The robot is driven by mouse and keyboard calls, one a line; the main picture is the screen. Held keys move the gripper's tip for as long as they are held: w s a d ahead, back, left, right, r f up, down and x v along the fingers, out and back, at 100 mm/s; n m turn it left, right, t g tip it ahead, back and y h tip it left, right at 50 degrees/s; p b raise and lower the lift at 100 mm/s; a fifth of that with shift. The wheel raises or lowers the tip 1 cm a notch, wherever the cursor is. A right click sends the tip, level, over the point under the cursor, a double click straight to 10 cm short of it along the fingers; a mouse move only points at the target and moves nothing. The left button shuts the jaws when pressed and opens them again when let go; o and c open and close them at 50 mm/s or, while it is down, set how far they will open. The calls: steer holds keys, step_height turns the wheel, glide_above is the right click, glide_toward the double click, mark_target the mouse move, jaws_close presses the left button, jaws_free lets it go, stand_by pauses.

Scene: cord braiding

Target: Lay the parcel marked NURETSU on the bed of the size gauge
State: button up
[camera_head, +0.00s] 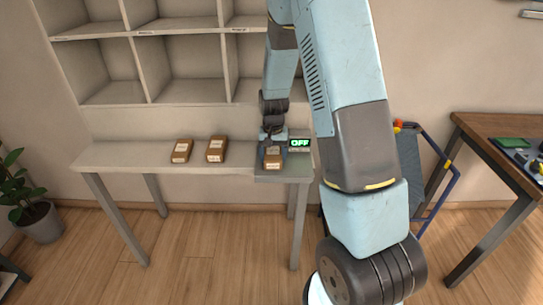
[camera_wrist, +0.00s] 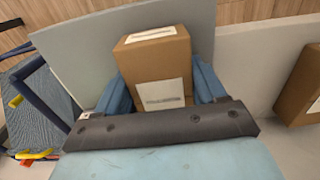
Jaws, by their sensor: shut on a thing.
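A brown parcel (camera_head: 272,162) with a white label is between the fingers of my gripper (camera_head: 273,148), over the grey bed of the size gauge (camera_head: 300,176). In the wrist view my gripper (camera_wrist: 162,88) has its blue fingers shut on both sides of this parcel (camera_wrist: 150,58). Its label is too small and blurred to read, so I cannot tell whether it says NURETSU. The bed (camera_wrist: 75,50) spreads behind and beside the parcel. I cannot tell whether the parcel touches it. The gauge's display (camera_head: 299,143) reads OFF in green.
Two more brown parcels, one left (camera_head: 181,150) and one nearer (camera_head: 216,148), lie on the pale table (camera_head: 120,156) left of the gauge. Empty shelf compartments (camera_head: 105,72) rise behind. A blue-framed cart (camera_head: 430,165) stands right of the gauge.

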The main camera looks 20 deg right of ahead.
mark_target(273, 153)
steer(key=shift+f, duration=0.15)
steer(key=o, duration=1)
steer(key=shift+o, duration=0.2)
step_height(273, 153, up, 13)
steer(key=s+r+n+t, duration=0.2)
steer(key=s+r+t, duration=0.1)
steer(key=s+r, duration=1)
steer(key=s+r+t, duration=0.1)
steer(key=s+r, duration=0.2)
steer(key=s, duration=0.4)
steer(key=s+r+n+t, duration=0.1)
steer(key=s+r, duration=0.3)
steer(key=s, duration=0.4)
steer(key=shift+s+a+r+n+t, duration=0.15)
steer(key=shift+a+r+n+t, duration=0.1)
steer(key=shift+a+n+t, duration=0.05)
